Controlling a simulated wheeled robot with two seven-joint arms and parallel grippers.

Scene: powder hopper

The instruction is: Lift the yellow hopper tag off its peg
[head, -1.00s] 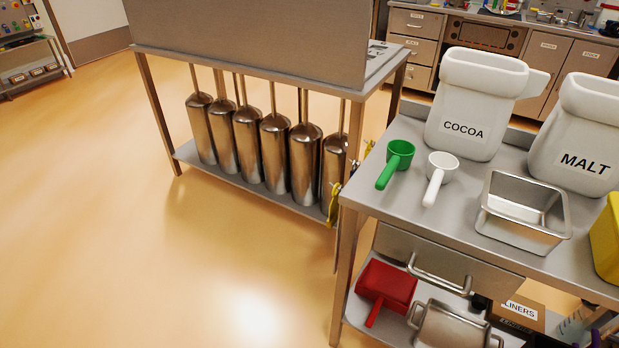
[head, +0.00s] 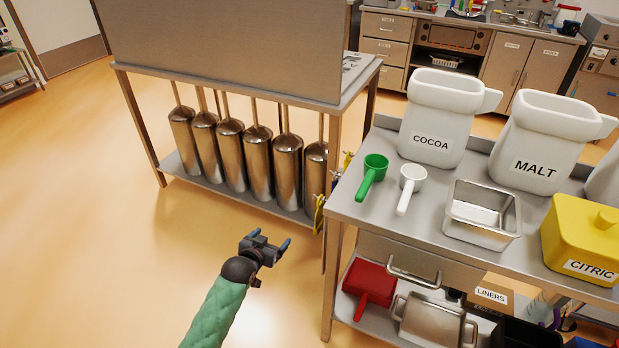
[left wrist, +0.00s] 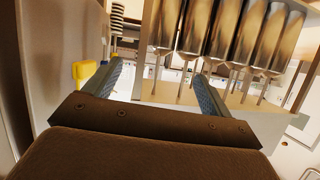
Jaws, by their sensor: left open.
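The yellow tag (head: 319,213) hangs at the right end of the hopper stand, near its front leg, in the head view. Its peg is too small to make out. My left gripper (head: 269,241) is open and empty, in front of the stand, to the left of the tag and lower in the picture. In the left wrist view a yellow piece (left wrist: 84,70), likely the same tag, shows left of the open fingers (left wrist: 157,84). It is not between them. My right gripper is not seen.
Steel cylinders (head: 258,165) hang under the stand beside the tag. A steel bench (head: 375,210) with a green scoop (head: 372,175) and white bins stands close on the right. A smaller yellow bit (head: 348,159) shows behind the tag. The floor on the left is clear.

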